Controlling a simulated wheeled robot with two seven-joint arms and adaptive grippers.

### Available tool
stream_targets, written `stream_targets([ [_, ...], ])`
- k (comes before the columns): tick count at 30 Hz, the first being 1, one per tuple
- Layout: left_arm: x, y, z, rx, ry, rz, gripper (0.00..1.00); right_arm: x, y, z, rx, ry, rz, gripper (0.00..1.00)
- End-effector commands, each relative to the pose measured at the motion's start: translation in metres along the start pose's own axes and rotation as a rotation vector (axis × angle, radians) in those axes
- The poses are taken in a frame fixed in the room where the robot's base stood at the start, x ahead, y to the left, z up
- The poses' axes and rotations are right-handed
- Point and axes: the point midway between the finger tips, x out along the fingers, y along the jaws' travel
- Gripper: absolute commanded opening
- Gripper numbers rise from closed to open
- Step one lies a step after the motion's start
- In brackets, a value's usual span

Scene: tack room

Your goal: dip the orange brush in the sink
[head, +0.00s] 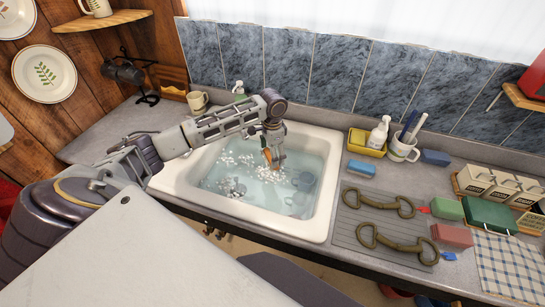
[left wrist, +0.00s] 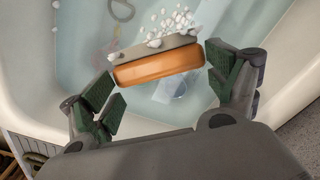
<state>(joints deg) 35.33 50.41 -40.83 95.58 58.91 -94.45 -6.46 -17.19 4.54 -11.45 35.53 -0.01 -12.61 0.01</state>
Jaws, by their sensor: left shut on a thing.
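The sink (head: 175,178) is a white basin of clear water with patches of white foam. My left gripper (head: 273,157) reaches down over the far middle of the basin. It is shut on the orange brush (left wrist: 160,67), which lies crosswise between the green finger pads in the left wrist view. The brush has an orange back and a grey bristle side facing away from the wrist, with foam beside it. In the head view the fingers mostly hide the brush. I cannot tell whether the bristles touch the water. My right gripper is not in view.
Dishes show under the water. Right of the sink, a mat holds two brass bits (head: 379,203). A beige mug (head: 197,101) is behind the sink.

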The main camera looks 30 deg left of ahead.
Motion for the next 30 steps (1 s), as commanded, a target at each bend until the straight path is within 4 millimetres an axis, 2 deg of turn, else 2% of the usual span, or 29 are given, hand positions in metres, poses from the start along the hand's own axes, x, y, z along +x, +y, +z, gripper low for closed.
stream_targets([
  [24,-0.060,0.000,-0.001,0.000,0.002,-0.002,0.64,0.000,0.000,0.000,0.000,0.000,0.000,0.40],
  [30,-0.070,0.000,0.000,0.000,0.001,0.000,0.64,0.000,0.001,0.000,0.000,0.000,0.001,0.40],
])
